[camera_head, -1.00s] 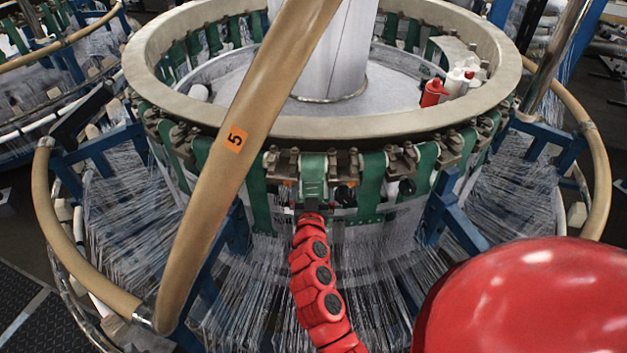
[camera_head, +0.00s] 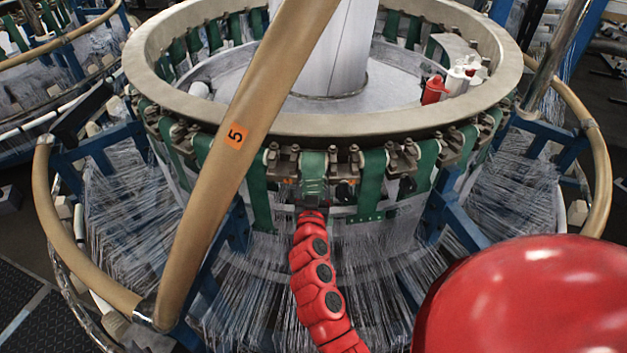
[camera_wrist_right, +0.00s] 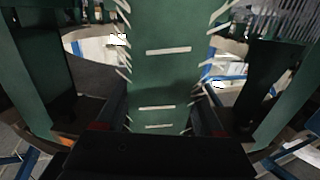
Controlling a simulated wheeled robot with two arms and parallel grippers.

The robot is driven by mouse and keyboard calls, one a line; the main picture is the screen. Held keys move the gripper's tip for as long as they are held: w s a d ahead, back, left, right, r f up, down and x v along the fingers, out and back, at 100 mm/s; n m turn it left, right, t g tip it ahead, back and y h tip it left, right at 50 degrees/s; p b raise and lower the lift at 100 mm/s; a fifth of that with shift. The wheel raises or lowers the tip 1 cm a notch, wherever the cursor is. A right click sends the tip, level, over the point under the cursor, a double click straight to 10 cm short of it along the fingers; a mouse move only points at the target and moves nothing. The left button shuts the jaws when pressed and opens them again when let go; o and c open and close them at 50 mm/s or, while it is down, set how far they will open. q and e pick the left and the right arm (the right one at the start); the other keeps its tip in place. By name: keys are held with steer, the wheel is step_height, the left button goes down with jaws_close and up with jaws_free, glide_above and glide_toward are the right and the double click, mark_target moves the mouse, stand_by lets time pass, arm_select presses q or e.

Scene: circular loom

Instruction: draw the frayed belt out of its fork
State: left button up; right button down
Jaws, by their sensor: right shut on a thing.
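The frayed belt (camera_head: 313,172) is a green strap hanging at the front of the loom's ring, below metal clamps. In the right wrist view the belt (camera_wrist_right: 160,75) fills the middle, with white threads sticking out along both edges and pale cross stitches. My right gripper (camera_head: 311,206), at the end of the red arm, is at the belt's lower part. In the wrist view its dark fingers (camera_wrist_right: 161,118) are at either side of the belt, shut on it. The fork's hold on the belt is hard to make out. My left gripper is not in view.
More green belts (camera_head: 371,180) hang close on both sides under the beige ring (camera_head: 300,122). A tan tube marked 5 (camera_head: 215,180) crosses to the left. Blue frame posts (camera_head: 440,205) and many fine white threads surround the arm.

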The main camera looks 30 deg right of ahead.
mark_target(313, 191)
steer(key=shift+s+a, duration=0.1)
steer(key=shift+b+v, duration=1.4)
steer(key=shift+v, duration=1.2)
steer(key=shift+s+a+r, duration=0.15)
steer(key=shift+s+a, duration=0.1)
steer(key=shift+s, duration=0.15)
